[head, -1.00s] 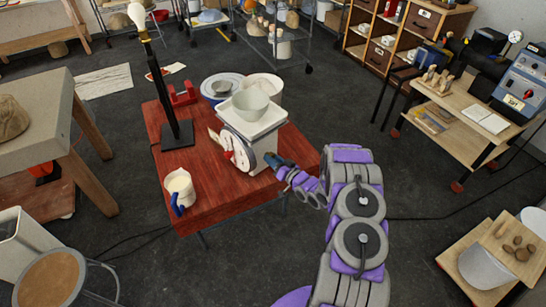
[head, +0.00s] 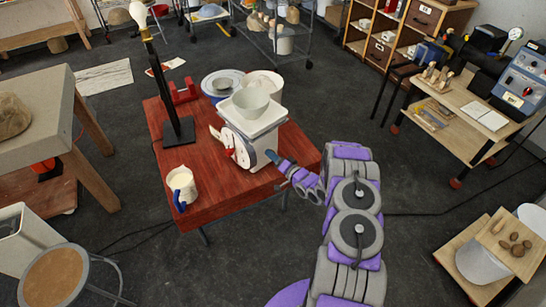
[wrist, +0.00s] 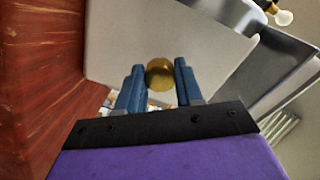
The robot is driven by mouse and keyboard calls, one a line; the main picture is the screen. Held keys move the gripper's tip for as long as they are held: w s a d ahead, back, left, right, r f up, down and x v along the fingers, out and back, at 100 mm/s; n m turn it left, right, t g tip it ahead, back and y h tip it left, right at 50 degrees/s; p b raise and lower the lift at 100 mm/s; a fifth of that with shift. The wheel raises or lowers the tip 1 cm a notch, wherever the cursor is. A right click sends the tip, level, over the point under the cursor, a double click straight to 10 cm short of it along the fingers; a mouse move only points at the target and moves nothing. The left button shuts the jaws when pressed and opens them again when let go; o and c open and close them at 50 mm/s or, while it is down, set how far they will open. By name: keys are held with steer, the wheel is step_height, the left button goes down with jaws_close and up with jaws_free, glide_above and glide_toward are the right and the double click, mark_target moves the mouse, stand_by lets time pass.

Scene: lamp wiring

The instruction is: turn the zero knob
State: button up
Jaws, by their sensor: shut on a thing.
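A white kitchen scale (head: 254,138) stands on the red wooden table, with a pale bowl (head: 251,103) on its top tray. The zero knob (wrist: 160,74) shows in the wrist view as a round brass knob on the scale's white side (wrist: 150,30). My gripper (wrist: 159,85) has its two blue fingers on either side of the knob, shut on it. In the head view my gripper (head: 273,158) reaches the scale's right side, where the knob itself is hidden.
The red table (head: 215,200) also holds a jug (head: 182,184) at front left, a black lamp stand (head: 175,120), a red stand (head: 183,93) and plates (head: 221,84) behind the scale. The table's front right is clear.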

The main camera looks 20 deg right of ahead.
steer(key=shift+d+f, duration=0.1)
steer(key=shift+d, duration=0.05)
steer(key=o, duration=1)
steer(key=shift+d, duration=0.1)
steer(key=shift+o, duration=0.2)
steer(key=v, duration=1.7)
steer(key=shift+d, duration=0.2)
steer(key=shift+s+f, duration=0.1)
